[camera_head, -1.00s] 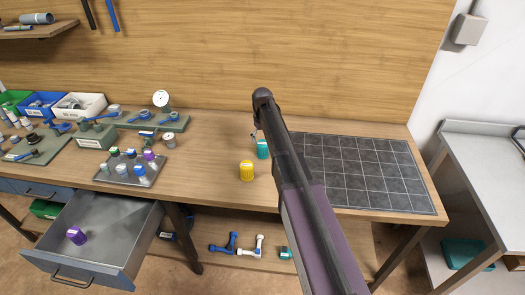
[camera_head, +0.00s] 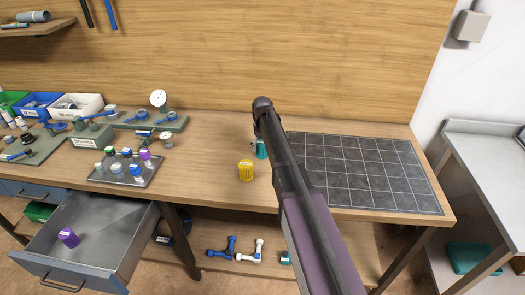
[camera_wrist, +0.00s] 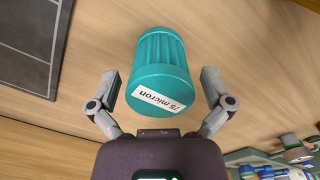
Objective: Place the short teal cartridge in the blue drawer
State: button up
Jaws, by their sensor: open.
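The short teal cartridge (camera_wrist: 160,64) stands on the wooden bench, with a "75 micron" label facing the wrist camera. In the head view the teal cartridge (camera_head: 262,149) is partly hidden behind my arm. My gripper (camera_wrist: 158,88) is open, with one finger on each side of the cartridge's near end and visible gaps to both. In the head view my gripper is mostly hidden by my arm. The blue drawer (camera_head: 74,271) is pulled open at lower left. A purple cartridge (camera_head: 68,238) lies inside it, and much of its floor is bare.
A yellow cartridge (camera_head: 246,170) stands left of the teal one. A tray (camera_head: 112,178) of several small cartridges is further left. A dark gridded mat (camera_head: 365,172) lies to the right. Bins (camera_head: 81,107) and fittings crowd the bench's left end.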

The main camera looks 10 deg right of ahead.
dwell(0.3)
jog(key=c, duration=1.2)
jog(key=shift+r, duration=0.25)
notch_tip(320, 180, up, 4)
jog(key=p, duration=0.4)
jog(key=shift+f, duration=0.2)
jog(key=s, duration=1)
jog(key=s+r+p, duration=0.1)
jog(key=s, duration=0.5)
jog(key=shift+d, duration=0.15)
